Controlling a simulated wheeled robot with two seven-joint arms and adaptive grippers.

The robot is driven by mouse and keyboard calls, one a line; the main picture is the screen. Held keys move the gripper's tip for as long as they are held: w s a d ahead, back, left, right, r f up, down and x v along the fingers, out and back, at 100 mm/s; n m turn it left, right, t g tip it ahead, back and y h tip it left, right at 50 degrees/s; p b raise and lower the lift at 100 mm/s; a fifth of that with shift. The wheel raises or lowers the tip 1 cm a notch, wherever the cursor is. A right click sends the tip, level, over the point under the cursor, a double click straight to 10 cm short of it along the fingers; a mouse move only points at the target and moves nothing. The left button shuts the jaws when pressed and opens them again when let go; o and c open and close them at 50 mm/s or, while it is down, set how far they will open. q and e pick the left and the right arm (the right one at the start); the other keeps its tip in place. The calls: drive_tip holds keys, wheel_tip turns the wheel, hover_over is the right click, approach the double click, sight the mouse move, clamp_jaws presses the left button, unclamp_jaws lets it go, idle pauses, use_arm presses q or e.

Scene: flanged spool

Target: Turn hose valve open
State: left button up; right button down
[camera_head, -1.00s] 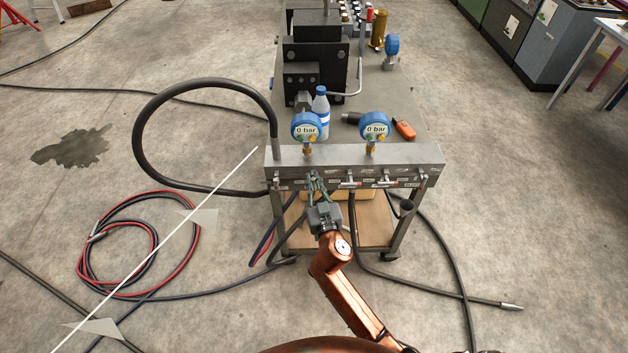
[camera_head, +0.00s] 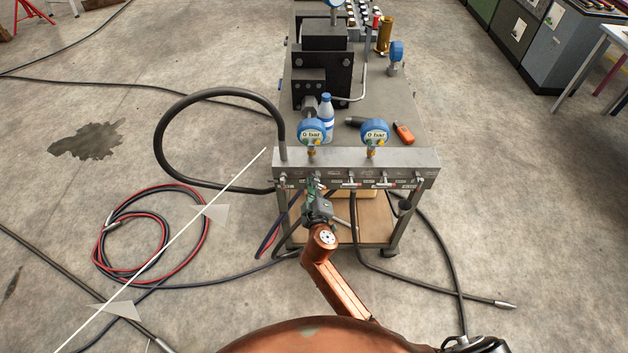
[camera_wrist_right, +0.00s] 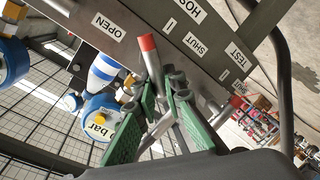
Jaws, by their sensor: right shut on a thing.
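The grey manifold (camera_head: 420,165) spans the front of a cart, with a row of small valve levers. My right gripper (camera_head: 313,186) reaches its front, left of the middle. In the right wrist view its green-padded fingers (camera_wrist_right: 166,92) are shut around a grey lever with a red tip (camera_wrist_right: 149,45), the hose valve's. Labels near it on the manifold read HOSE (camera_wrist_right: 194,9), OPEN (camera_wrist_right: 108,25) and SHUT (camera_wrist_right: 194,44). The fingers partly hide the lever and its pivot. My left gripper is not in view.
Two blue gauges (camera_head: 312,131) reading 0 bar stand on the manifold, with a bottle (camera_head: 326,110) behind. Another red-tipped lever (camera_wrist_right: 235,102) is beside the TEST label. A black hose (camera_head: 160,135) loops at left; coiled hoses (camera_head: 150,285) lie on the floor.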

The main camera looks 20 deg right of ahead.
drive_tip(key=n+p, duration=0.1)
drive_tip(key=n+h, duration=0.1)
drive_tip(key=n, duration=0.1)
drive_tip(key=shift+a+f+n+g+p, duration=0.15)
drive_tip(key=shift+f+n+g+p, duration=0.15)
drive_tip(key=shift+f+p, duration=0.05)
drive_tip(key=shift+f+n+h+p, duration=0.35)
drive_tip(key=shift+n+h+p, duration=0.05)
drive_tip(key=shift+n, duration=0.8)
drive_tip(key=c, duration=2)
unclamp_jaws()
drive_tip(key=v, duration=1.2)
drive_tip(key=shift+a+r, duration=0.1)
